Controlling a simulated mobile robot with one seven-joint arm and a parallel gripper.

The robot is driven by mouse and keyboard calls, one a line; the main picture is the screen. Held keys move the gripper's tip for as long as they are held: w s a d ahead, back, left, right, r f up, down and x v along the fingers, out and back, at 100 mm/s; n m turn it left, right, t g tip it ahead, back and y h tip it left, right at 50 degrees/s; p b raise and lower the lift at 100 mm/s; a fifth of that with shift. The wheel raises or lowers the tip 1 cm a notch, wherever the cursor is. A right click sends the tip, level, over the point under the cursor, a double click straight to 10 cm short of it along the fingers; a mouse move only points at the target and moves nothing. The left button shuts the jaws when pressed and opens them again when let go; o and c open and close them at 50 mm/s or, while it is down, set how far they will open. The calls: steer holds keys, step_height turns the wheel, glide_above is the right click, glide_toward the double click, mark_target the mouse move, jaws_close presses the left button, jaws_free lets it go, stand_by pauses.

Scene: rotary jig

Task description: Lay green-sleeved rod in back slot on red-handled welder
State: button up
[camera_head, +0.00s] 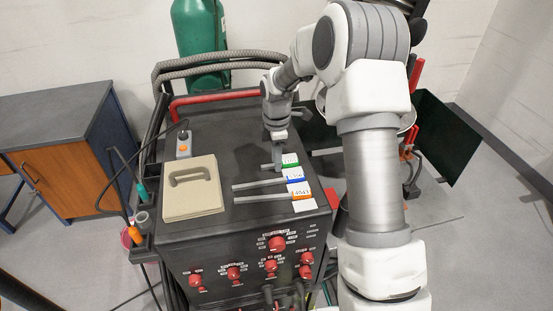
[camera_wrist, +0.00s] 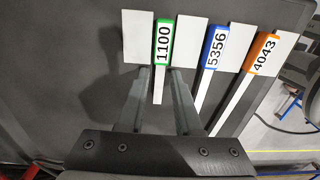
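The red-handled welder (camera_head: 225,130) has a dark flat top with a red bar along its back. The green-sleeved rod (camera_head: 289,160) lies on the top, the rearmost of three rods; its sleeve reads 1100 in the wrist view (camera_wrist: 162,45). My gripper (camera_head: 278,160) points down over this rod. In the wrist view my gripper (camera_wrist: 161,70) has its fingers apart, one on each side of the bare rod just below the sleeve, with gaps showing. In the head view my gripper hides part of the rod. I cannot make out the back slot clearly.
A blue-sleeved rod (camera_head: 294,177) and an orange-sleeved rod (camera_head: 300,190) lie in front, close by. White plates (camera_wrist: 137,35) sit beside the sleeves. Grey hoses (camera_head: 230,62) run behind.

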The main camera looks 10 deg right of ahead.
steer(key=s+r+m+t, duration=0.1)
steer(key=s+r+m, duration=0.25)
steer(key=r, duration=1.35)
steer(key=s+r+m+t, duration=0.2)
steer(key=s+m, duration=0.5)
steer(key=s, duration=0.6)
steer(key=s+r+m+t, duration=0.2)
steer(key=s+m, duration=0.5)
steer(key=s, duration=0.7)
steer(key=shift+r+t+b, duration=0.3)
steer(key=shift+b, duration=0.1)
